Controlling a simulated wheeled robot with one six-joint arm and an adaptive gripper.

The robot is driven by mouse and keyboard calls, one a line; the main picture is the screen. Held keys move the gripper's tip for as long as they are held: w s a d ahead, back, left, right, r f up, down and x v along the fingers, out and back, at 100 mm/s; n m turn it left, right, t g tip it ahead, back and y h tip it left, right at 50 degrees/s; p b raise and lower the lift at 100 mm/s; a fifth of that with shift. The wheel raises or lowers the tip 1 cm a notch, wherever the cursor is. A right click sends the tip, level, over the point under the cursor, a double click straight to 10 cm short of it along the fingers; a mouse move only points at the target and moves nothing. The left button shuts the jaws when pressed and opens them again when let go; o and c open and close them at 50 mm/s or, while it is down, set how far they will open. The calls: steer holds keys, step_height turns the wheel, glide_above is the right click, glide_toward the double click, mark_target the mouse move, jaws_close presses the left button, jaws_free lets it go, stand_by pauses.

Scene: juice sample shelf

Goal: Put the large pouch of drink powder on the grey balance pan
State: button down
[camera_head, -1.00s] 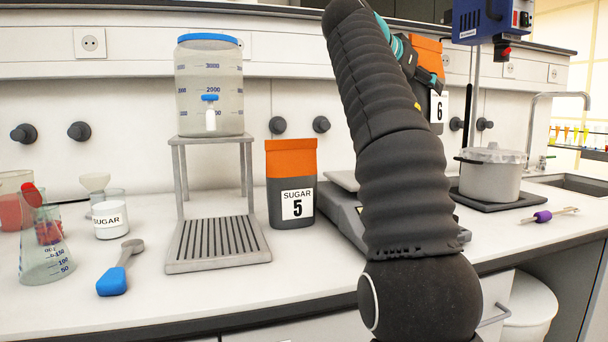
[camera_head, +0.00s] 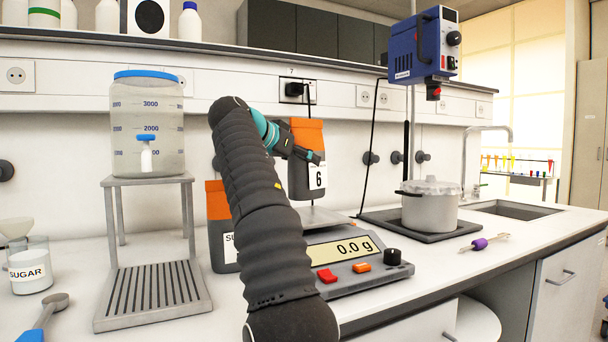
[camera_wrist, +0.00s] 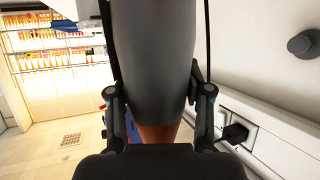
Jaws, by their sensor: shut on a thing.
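An orange-topped dark grey pouch labelled 6 (camera_head: 301,180) hangs upright in the head view, just above the balance. My gripper (camera_head: 303,153) is shut on it near the upper part. In the wrist view, the fingers of my gripper (camera_wrist: 158,95) press both sides of the pouch (camera_wrist: 155,45). The grey balance (camera_head: 355,270) reads 0.0 g. Its pan (camera_head: 325,217) is bare where it shows, below the pouch; my arm hides its left part. A gap seems to separate pouch and pan, but its height is hard to tell.
A second orange and grey pouch (camera_head: 217,205), marked sugar, stands left of the balance, partly behind my arm. A dispenser tank (camera_head: 147,105) on a metal stand (camera_head: 108,230) is further left. A lidded pot (camera_head: 430,208) and a blue stirrer device (camera_head: 425,45) stand right.

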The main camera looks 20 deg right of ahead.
mark_target(302, 173)
steer(key=shift+s+f+b, duration=0.1)
steer(key=shift+f+b, duration=0.65)
steer(key=shift+f, duration=1)
steer(key=shift+f, duration=0.2)
steer(key=shift+c, duration=2.4)
jaws_free()
steer(key=shift+r, duration=0.1)
steer(key=shift+a+r, duration=0.1)
steer(key=shift+r, duration=0.05)
steer(key=p+v, duration=0.1)
steer(key=v, duration=1)
steer(key=shift+a, duration=0.3)
steer(key=shift+s+r, duration=0.1)
steer(key=shift+r, duration=0.05)
